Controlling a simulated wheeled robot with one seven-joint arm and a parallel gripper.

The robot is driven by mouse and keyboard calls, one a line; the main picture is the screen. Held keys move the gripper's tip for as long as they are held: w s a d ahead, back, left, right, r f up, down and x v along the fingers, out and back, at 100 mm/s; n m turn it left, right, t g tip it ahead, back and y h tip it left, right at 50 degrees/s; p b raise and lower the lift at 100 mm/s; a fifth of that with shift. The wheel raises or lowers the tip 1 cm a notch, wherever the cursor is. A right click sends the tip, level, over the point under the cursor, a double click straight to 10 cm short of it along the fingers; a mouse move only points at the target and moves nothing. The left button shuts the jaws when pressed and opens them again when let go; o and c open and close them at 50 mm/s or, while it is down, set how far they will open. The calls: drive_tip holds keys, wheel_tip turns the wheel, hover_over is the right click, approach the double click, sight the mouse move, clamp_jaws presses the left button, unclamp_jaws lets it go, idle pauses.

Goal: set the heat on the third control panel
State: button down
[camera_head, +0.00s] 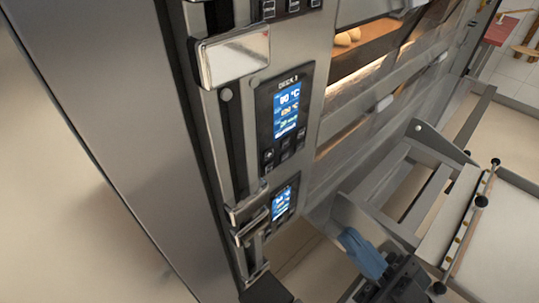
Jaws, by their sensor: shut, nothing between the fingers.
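A black control panel (285,116) with a lit blue screen is on the oven's steel front, upper middle. Its heading reads DECK with a digit that looks like 3. The screen shows a value in °C; its digits are too small to read surely. Dark buttons (285,146) lie below the screen. A second lit panel (283,203) is lower down, and only the bottom of another (287,8) shows at the top edge. My gripper (352,240), dark with blue fingers, is at the bottom right. It is shut and empty, apart from the panels, below and right of them.
A shiny metal handle block (232,56) and a vertical dark slot stand left of the panels. Oven windows with lit bread (347,37) are at the upper right. A steel frame with a conveyor-like loader (465,225) fills the right. Floor shows at the far left.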

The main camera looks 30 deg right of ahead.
sight(268, 154)
drive_tip(key=w+d+f+n+g+y, duration=0.1)
drive_tip(key=w+n+g+y, duration=0.4)
drive_tip(key=w+g, duration=0.1)
drive_tip(key=w+d+f+n+g+y, duration=0.2)
drive_tip(key=w+n+g+y, duration=0.2)
drive_tip(key=w+n+g, duration=0.1)
drive_tip(key=shift+w+d+f+n+g+y+b, duration=0.2)
drive_tip(key=shift+w+f+n+g+y+b, duration=0.15)
drive_tip(key=shift+w, duration=0.45)
drive_tip(key=w+a+b, duration=0.2)
drive_tip(key=w, duration=0.6)
drive_tip(key=shift+w+a+b, duration=0.2)
drive_tip(key=shift+a+b, duration=0.15)
drive_tip(key=shift+a, duration=0.05)
drive_tip(key=shift+w+r, duration=0.1)
drive_tip(key=shift+w, duration=0.05)
idle(0.9)
drive_tip(key=shift+w+a, duration=0.1)
drive_tip(key=shift+w, duration=0.15)
